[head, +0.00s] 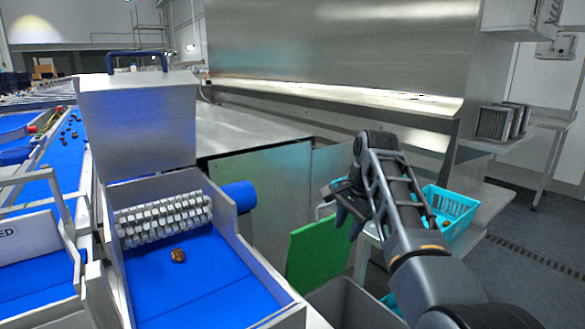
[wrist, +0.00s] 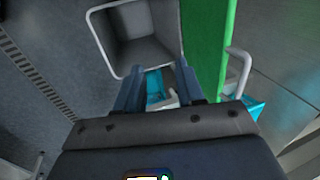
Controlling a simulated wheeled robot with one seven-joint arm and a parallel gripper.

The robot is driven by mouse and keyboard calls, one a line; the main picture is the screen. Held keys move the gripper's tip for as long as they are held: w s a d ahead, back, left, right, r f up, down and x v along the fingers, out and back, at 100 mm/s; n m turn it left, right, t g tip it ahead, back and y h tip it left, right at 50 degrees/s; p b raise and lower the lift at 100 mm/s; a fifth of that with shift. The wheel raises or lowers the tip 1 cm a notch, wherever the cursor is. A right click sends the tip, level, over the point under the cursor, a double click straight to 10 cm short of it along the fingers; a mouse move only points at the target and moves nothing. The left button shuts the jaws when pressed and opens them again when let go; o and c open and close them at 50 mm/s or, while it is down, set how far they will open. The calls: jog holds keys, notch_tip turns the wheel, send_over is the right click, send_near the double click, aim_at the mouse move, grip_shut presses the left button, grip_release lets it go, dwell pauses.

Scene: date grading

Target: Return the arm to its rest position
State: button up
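My arm (head: 395,195) reaches in from the lower right in the head view, with its elbow raised. My gripper (head: 343,204) hangs in the air left of the teal crate (head: 466,199), near the green panel (head: 315,252). In the wrist view the two fingers of my gripper (wrist: 158,72) stand apart with nothing held between them. The floor and a grey bin (wrist: 138,40) show beyond them.
A brown date (head: 178,256) lies on the blue belt (head: 205,285) before the white rollers (head: 165,218). The grey bin (head: 352,303) stands below my arm. A steel bench (head: 235,128) runs behind. Open floor (head: 515,250) lies right.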

jog(key=s+d+f+n+t, duration=0.1)
jog(key=s+d+f, duration=0.15)
jog(key=f, duration=0.45)
jog(key=s+d+f+t+h, duration=0.1)
jog(key=s+f, duration=0.3)
jog(key=f, duration=0.3)
jog(key=s+d+f+n+t, duration=0.1)
jog(key=s+d+f, duration=0.1)
jog(key=s+f, duration=0.35)
jog(key=s+d+f+n+t, duration=0.1)
jog(key=s+d+f, duration=0.1)
jog(key=s+f, duration=0.4)
jog(key=s+d+f+n+t, duration=0.2)
jog(key=s+f, duration=0.2)
jog(key=s, duration=0.5)
jog(key=s+r+n+t, duration=0.2)
jog(key=s+r, duration=0.1)
jog(key=s, duration=0.8)
jog(key=s+r+n+t, duration=0.1)
jog(key=s+r, duration=0.2)
jog(key=s, duration=0.7)
jog(key=s+r+n+t, duration=0.2)
jog(key=s+r+t, duration=0.1)
jog(key=s+r, duration=1.1)
notch_tip(320, 180, up, 6)
jog(key=shift+s+a+f+n+h, duration=0.25)
jog(key=shift+s+a+n+h, duration=0.1)
jog(key=shift+a+n+h, duration=0.1)
